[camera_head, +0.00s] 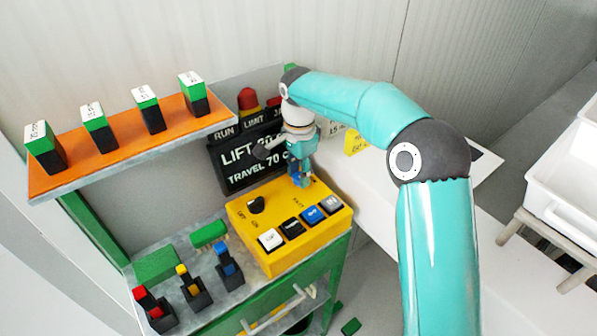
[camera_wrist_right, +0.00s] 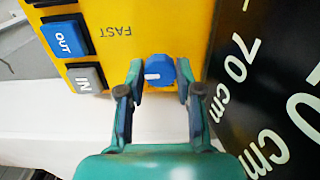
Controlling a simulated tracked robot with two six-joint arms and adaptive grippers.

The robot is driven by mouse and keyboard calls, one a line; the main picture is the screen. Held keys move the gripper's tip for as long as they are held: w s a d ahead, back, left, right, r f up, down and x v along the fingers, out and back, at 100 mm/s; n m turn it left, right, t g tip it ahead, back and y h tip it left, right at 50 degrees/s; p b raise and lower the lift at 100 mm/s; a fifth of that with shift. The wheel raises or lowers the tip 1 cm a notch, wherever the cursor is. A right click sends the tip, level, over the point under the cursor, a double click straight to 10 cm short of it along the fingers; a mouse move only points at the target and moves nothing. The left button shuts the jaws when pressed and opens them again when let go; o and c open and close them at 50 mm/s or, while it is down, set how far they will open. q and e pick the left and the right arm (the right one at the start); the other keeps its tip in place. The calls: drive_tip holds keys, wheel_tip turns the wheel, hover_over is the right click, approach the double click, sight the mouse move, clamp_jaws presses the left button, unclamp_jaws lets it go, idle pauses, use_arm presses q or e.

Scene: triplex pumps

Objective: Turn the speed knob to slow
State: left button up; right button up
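The speed knob (camera_wrist_right: 160,71) is blue with a white mark on its left side in the right wrist view. It sits on the yellow control box (camera_head: 286,243), near the word FAST. My right gripper (camera_wrist_right: 160,78) is at the knob, with one fingertip on each side. The fingers look spread around it, and I cannot tell whether they touch it. In the head view my right gripper (camera_head: 301,180) points down at the box's back right corner and hides the knob. No word SLOW can be read. My left gripper is not in view.
A black knob (camera_head: 256,204) and several push buttons, including a blue OUT button (camera_wrist_right: 64,39) and a grey IN button (camera_wrist_right: 84,80), are on the box. A black display board (camera_head: 240,165) stands close behind. An orange shelf (camera_head: 130,143) is at the left.

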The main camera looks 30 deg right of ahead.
clamp_jaws()
drive_tip(key=shift+r+n, duration=0.1)
drive_tip(key=shift+n, duration=0.3)
drive_tip(key=n+p, duration=0.1)
drive_tip(key=n, duration=0.1)
drive_tip(key=shift+n, duration=0.3)
drive_tip(key=n+p, duration=0.1)
drive_tip(key=n, duration=0.3)
drive_tip(key=shift+p, duration=0.4)
drive_tip(key=n+p, duration=0.1)
drive_tip(key=n, duration=0.4)
drive_tip(key=shift+n, duration=0.4)
drive_tip(key=shift+w+n+p, duration=0.1)
drive_tip(key=shift+n+p, duration=0.5)
drive_tip(key=shift+n, duration=1.8)
